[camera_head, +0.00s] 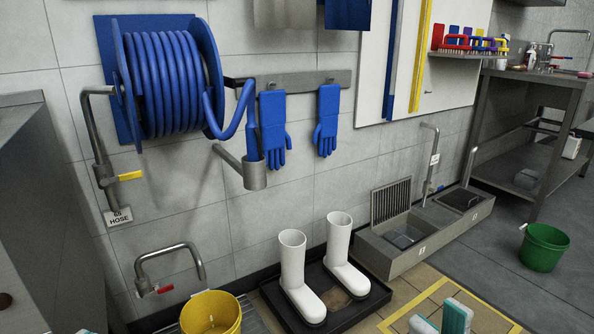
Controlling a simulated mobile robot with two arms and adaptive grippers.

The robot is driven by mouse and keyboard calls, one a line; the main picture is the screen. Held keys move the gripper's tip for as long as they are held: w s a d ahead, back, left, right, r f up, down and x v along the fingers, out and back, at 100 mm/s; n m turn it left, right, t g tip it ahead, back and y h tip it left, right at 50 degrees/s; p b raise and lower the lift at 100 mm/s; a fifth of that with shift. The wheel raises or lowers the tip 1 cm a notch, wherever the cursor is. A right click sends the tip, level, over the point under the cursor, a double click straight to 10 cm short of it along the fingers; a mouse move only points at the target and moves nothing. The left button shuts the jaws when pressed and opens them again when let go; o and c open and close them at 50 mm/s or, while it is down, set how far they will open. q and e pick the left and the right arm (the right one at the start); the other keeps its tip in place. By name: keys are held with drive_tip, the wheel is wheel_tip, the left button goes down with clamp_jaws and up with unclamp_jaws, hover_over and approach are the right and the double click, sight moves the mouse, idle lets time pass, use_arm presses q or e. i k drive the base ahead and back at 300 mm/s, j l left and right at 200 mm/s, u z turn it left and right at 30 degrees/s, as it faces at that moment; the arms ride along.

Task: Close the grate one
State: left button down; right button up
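A low grey floor trough with two basins stands against the wall at the right. Over its nearer basin (407,236) the slotted grate (391,202) stands raised, nearly upright, leaning by the wall. A small label (422,250) is on the trough front, too small to read surely. Over the farther basin a dark grate (461,199) appears to lie flat. My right gripper (438,321) shows at the bottom edge, with teal and white fingers apart and nothing visible between them. It is well in front of the trough. Only a tiny teal sliver, perhaps my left gripper, shows at the bottom left.
White boots (292,265) stand in a black tray (345,318) left of the trough. A yellow bucket (211,312) is at the bottom left, a green bucket (543,246) at the right. A tap pipe (431,165) rises behind the trough.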

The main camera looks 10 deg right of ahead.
sight(407, 202)
drive_tip(key=i+l, duration=0.2)
drive_tip(key=i+l+u, duration=0.15)
drive_tip(key=l, duration=0.25)
drive_tip(key=i+l, duration=0.2)
drive_tip(key=l, duration=0.15)
drive_tip(key=i+l+u, duration=0.1)
drive_tip(key=l, duration=0.2)
drive_tip(key=i+l, duration=0.2)
drive_tip(key=l, duration=0.15)
drive_tip(key=i+l+u, duration=0.15)
drive_tip(key=l, duration=0.2)
drive_tip(key=i+l, duration=0.2)
drive_tip(key=l, duration=0.25)
drive_tip(key=i+l, duration=0.15)
drive_tip(key=l, duration=0.25)
drive_tip(key=i+l, duration=0.2)
drive_tip(key=l, duration=0.25)
drive_tip(key=i+l, duration=0.2)
drive_tip(key=l, duration=0.2)
drive_tip(key=i+l, duration=0.15)
drive_tip(key=l, duration=0.3)
drive_tip(key=i+l, duration=0.2)
drive_tip(key=l, duration=0.2)
drive_tip(key=i+l, duration=0.15)
drive_tip(key=l, duration=0.3)
drive_tip(key=i+l, duration=0.2)
drive_tip(key=l, duration=0.2)
